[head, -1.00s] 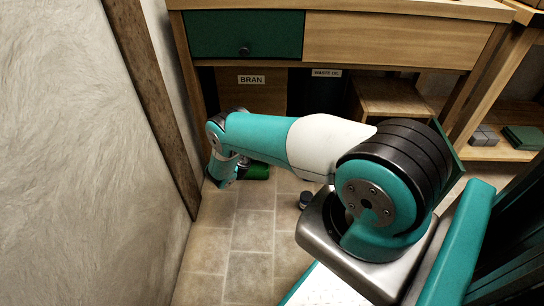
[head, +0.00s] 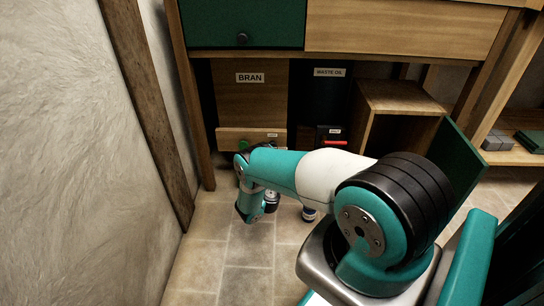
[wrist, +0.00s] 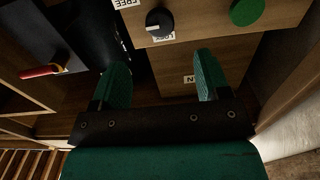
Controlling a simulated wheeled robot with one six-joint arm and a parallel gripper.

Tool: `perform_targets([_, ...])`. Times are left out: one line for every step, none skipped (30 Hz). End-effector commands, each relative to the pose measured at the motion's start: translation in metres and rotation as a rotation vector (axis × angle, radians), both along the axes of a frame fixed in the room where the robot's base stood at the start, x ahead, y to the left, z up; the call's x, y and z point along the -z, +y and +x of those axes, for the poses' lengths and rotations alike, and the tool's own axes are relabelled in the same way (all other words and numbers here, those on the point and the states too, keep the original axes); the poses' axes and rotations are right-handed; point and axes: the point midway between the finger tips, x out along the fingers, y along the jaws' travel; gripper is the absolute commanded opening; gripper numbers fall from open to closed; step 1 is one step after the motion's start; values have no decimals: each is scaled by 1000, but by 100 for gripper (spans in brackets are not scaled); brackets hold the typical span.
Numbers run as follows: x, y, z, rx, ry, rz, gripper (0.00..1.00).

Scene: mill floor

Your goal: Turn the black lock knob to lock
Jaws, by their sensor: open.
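The black lock knob (wrist: 159,22) is on a wooden front at the top of the wrist view. It is round, with a white mark toward its lower left side. In the head view my arm hides the knob, and the fingers cannot be made out.
A green round knob (wrist: 246,11) is right of the lock knob on the same front. A red handle (wrist: 40,71) is on a dark front at left.

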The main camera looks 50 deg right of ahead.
Motion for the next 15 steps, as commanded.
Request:
perform_targets([8, -3, 4, 1, -1, 0, 69])
perform_targets([9, -5, 5, 1, -1, 1, 69])
perform_targets([8, -7, 7, 1, -1, 0, 69])
perform_targets([9, -9, 8, 1, -1, 1, 69])
perform_targets([8, -10, 10, 1, -1, 0, 69])
perform_targets([8, -12, 11, 1, -1, 1, 69])
perform_targets([8, -14, 13, 1, -1, 0, 69])
perform_targets([8, -16, 14, 1, -1, 1, 69])
perform_targets([8, -18, 14, 1, -1, 1, 69])
perform_targets([7, -20, 15, 2, -1, 0, 69])
perform_targets([8, -21, 17, 1, -1, 1, 69])
perform_targets([8, -23, 20, 2, -1, 0, 69])
perform_targets([8, -24, 21, 2, -1, 0, 69])
perform_targets([8, -26, 23, 2, -1, 0, 69])
perform_targets([8, -27, 25, 1, -2, 1, 69])
